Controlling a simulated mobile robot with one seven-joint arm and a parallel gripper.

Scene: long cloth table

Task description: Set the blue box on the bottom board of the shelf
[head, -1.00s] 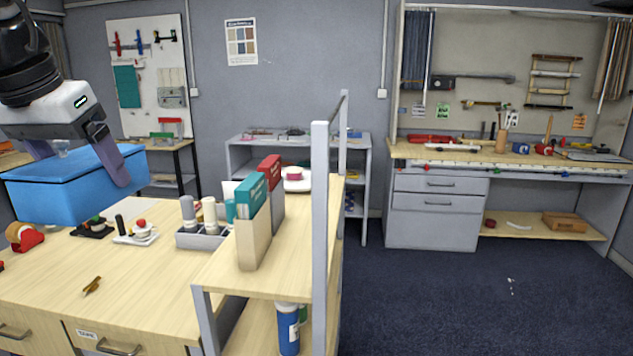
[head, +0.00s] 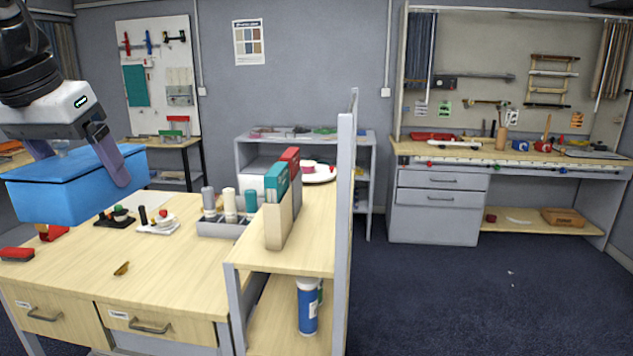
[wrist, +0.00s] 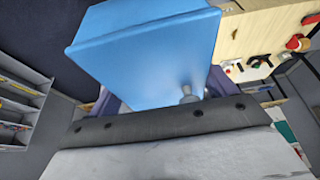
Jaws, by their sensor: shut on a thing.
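The blue box (head: 70,190) hangs in the air at the left of the head view, above the far left part of the table. My gripper (head: 85,165) is shut on it, with a purple finger against its side. The blue box also fills the middle of the wrist view (wrist: 150,50). The shelf (head: 344,240) stands at the right end of the table. Its upper board (head: 320,230) holds upright binders, and its bottom board (head: 275,325) bears a blue bottle. Part of the bottom board is hidden by the upper board and the frame edge.
The wooden table (head: 160,270) bears a grey holder with bottles (head: 225,228), small trays and a red block (head: 16,254). Teal and red binders (head: 283,195) and a white plate (head: 318,174) sit on the shelf's top. The blue bottle (head: 307,308) stands low. Open floor (head: 450,300) lies right.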

